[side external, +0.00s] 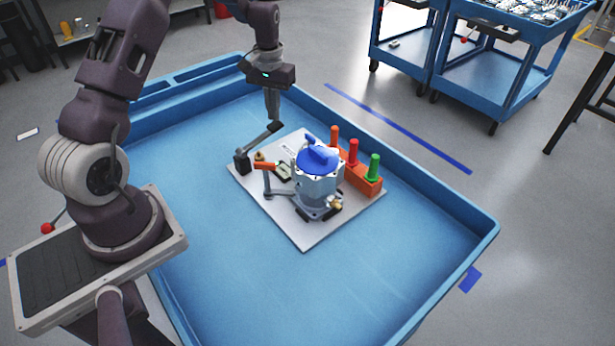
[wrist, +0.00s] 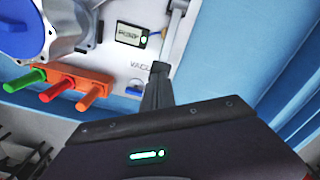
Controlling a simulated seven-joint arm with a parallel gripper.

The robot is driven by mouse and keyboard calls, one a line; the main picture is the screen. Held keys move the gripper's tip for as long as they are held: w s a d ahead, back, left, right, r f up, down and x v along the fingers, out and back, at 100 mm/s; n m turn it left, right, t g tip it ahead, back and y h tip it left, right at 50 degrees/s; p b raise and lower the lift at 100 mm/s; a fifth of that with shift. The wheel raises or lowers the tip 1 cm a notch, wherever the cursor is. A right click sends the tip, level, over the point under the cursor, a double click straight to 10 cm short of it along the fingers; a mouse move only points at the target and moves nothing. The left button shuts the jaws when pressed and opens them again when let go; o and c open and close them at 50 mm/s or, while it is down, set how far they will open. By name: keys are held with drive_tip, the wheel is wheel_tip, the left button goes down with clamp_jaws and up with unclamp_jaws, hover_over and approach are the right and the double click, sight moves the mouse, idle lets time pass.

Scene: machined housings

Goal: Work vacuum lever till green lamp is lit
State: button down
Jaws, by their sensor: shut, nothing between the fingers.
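The vacuum lever (side external: 260,137) is a dark bar rising at a slant from a black block (side external: 242,163) at the left corner of a white plate (side external: 305,238). In the wrist view a grey bar (wrist: 176,42), apparently this lever, runs beside partly hidden "VACU" lettering. My gripper (side external: 273,118) is shut and empty, with its tips at the lever's upper end; I cannot tell if they touch. In the wrist view the fingers (wrist: 157,72) overlap the bar's near end. A small dark-framed panel (wrist: 130,36) bears a bright green dot (wrist: 144,40) that looks lit.
A grey housing (side external: 315,188) with a blue cap (side external: 318,155) stands mid-plate. An orange-handled clamp (side external: 265,166) is left of it. An orange block (side external: 360,180) with orange, red and green pegs stands behind it. The blue tray (side external: 400,260) is clear around the plate.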

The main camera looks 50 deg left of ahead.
sight(275, 124)
drive_tip(key=shift+f, duration=0.1)
drive_tip(key=shift+f, duration=2.95)
drive_tip(key=shift+r, duration=3.05)
drive_tip(key=shift+r, duration=0.1)
drive_tip(key=shift+r, duration=1.9)
